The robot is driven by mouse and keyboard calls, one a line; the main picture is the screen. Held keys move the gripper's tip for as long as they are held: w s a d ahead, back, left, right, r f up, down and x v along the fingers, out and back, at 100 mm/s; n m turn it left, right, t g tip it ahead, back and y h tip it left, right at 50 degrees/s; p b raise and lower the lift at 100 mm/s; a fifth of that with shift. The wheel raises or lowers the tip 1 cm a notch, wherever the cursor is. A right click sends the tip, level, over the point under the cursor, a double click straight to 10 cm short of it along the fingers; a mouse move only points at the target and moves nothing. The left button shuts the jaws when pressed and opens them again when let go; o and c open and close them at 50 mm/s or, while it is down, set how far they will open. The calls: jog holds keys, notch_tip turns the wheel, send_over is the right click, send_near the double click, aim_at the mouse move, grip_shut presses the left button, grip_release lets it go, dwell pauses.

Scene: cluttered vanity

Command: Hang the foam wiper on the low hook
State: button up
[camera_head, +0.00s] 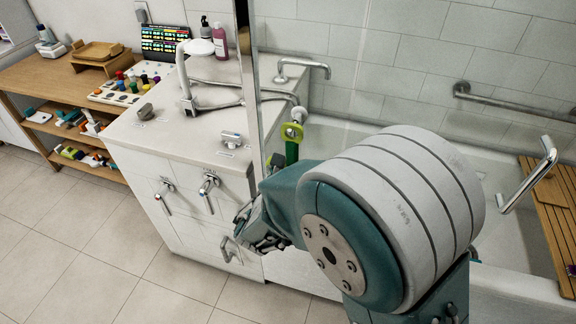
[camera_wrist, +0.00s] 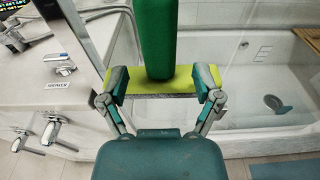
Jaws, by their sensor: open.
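The foam wiper seems to be the green-and-lime piece by the glass screen's edge. In the wrist view a thick green piece (camera_wrist: 158,40) meets a flat yellow-green strip (camera_wrist: 150,80). My gripper (camera_wrist: 161,83) is open, with one finger near each end of that strip; contact is unclear. In the head view my gripper (camera_head: 262,240) is low by the cabinet front, its fingertips hard to make out. I cannot tell which fitting is the low hook.
The white vanity (camera_head: 190,140) carries metal fittings, with lever taps (camera_head: 208,185) and a bar handle (camera_head: 230,250) on its front. A bathtub (camera_head: 405,150) with a wooden rack (camera_head: 552,215) lies right. A wooden shelf unit (camera_head: 45,85) stands left. Floor (camera_head: 75,240) is clear.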

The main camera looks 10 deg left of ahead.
jog(key=s+a+r, duration=0.1)
jog(key=s, duration=1)
jog(key=shift+s, duration=0.4)
jog(key=shift+r, duration=0.1)
jog(key=d+r+m+g+h, duration=0.3)
jog(key=d+m+g+h, duration=0.5)
jog(key=d+m, duration=1.1)
jog(key=s+d+r+m+g+y, duration=0.1)
jog(key=s+d+m+y, duration=0.3)
jog(key=m, duration=0.4)
jog(key=s+d+r+m+g+y, duration=0.2)
jog(key=s+d+r+m+y, duration=0.2)
jog(key=m, duration=0.4)
jog(key=shift+s+d+r+y, duration=0.25)
jog(key=shift+s+d+y, duration=0.15)
jog(key=shift+d+y, duration=0.3)
